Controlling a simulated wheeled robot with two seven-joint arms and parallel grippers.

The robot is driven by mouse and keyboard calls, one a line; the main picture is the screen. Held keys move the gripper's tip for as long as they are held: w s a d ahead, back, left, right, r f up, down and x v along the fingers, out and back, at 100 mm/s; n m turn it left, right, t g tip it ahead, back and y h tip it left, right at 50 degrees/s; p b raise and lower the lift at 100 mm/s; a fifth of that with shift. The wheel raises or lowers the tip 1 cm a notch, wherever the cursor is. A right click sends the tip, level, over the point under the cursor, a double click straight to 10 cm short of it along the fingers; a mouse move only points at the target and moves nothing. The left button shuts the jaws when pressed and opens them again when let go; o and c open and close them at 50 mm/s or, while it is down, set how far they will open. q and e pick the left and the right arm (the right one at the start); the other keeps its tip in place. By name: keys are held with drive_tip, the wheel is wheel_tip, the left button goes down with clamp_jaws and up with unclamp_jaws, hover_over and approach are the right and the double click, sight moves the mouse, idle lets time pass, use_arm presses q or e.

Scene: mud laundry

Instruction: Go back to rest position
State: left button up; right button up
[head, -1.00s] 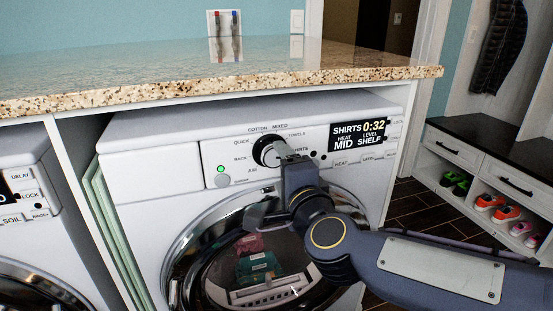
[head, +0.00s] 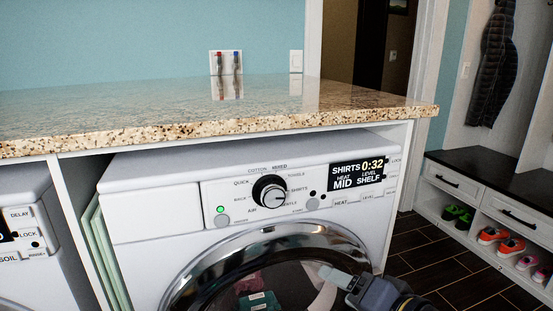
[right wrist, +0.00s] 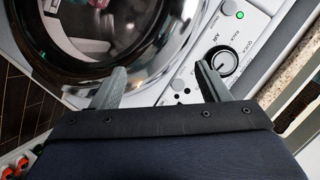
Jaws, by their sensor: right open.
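My right gripper (head: 338,278) is at the lower right of the head view, in front of the right side of the dryer's round door (head: 280,240). In the right wrist view its two fingers (right wrist: 162,82) are spread apart with nothing between them. The dryer's knob (head: 269,192) stands free on the front panel, up and to the left of the gripper; it also shows in the right wrist view (right wrist: 223,62). The display (head: 357,174) reads SHIRTS 0:32, MID, SHELF. My left gripper is not in view.
A granite counter (head: 250,125) overhangs the dryer. A second machine (head: 25,225) stands at the left, with green boards (head: 104,250) between them. A shoe bench (head: 490,205) is at the right. Dark floor (head: 425,255) lies open between the dryer and bench.

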drive_tip(key=s+d+f+n+g+h+p, duration=0.1)
drive_tip(key=s+d+f+n+g+h, duration=0.15)
drive_tip(key=s+d+f, duration=0.35)
drive_tip(key=s+d+f+n+g+h, duration=0.1)
drive_tip(key=s+d+f+g, duration=0.25)
drive_tip(key=s+f, duration=0.4)
wheel_tip(320, 180, up, 27)
drive_tip(key=p, duration=2.5)
drive_tip(key=shift+s+a, duration=0.35)
drive_tip(key=shift+s, duration=0.1)
drive_tip(key=shift+f, duration=0.15)
